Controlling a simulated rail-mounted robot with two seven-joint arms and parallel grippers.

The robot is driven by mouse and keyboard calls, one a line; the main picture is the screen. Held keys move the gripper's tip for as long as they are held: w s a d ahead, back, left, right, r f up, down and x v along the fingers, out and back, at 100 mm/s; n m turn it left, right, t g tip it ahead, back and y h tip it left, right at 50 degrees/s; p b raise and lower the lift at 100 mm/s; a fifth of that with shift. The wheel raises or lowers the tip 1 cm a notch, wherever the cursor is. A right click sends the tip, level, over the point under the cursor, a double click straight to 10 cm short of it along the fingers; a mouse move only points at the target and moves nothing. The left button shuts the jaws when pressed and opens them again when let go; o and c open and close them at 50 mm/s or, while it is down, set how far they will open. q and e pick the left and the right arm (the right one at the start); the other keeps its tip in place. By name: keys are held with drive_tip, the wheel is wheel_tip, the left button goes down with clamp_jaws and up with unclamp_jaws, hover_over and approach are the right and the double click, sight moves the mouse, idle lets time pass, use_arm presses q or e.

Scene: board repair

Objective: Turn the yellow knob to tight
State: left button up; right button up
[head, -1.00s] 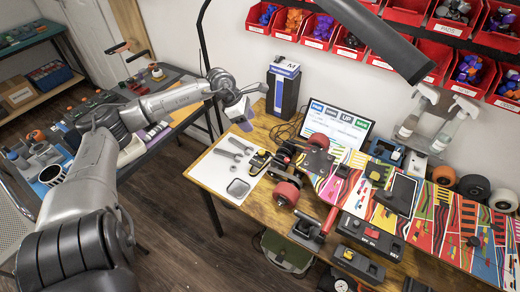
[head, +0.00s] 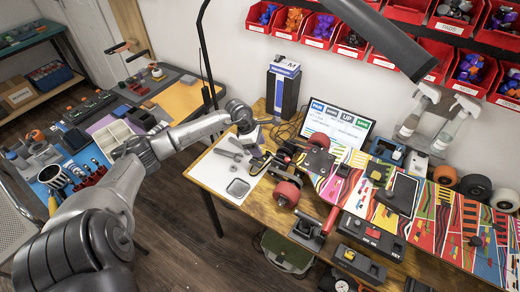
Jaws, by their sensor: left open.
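A small yellow part on a black mount (head: 376,176) shows on the skateboard deck (head: 482,225); it looks like a knob, but its setting is too small to read. Another black-and-yellow piece (head: 257,162) lies at the right edge of the white mat, close to the red wheels. My left gripper (head: 254,147) is over the right side of the mat, just above that piece. It is open, with nothing seen between its fingers; I cannot tell whether it touches the piece. My right gripper is not in view.
The white mat (head: 212,180) holds wrenches and a small grey tray. Spray bottles (head: 455,125) stand behind the deck. Red bins line the wall.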

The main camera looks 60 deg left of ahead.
use_arm(q)
drive_tip(key=shift+x, duration=0.9)
drive_tip(key=c, duration=0.9)
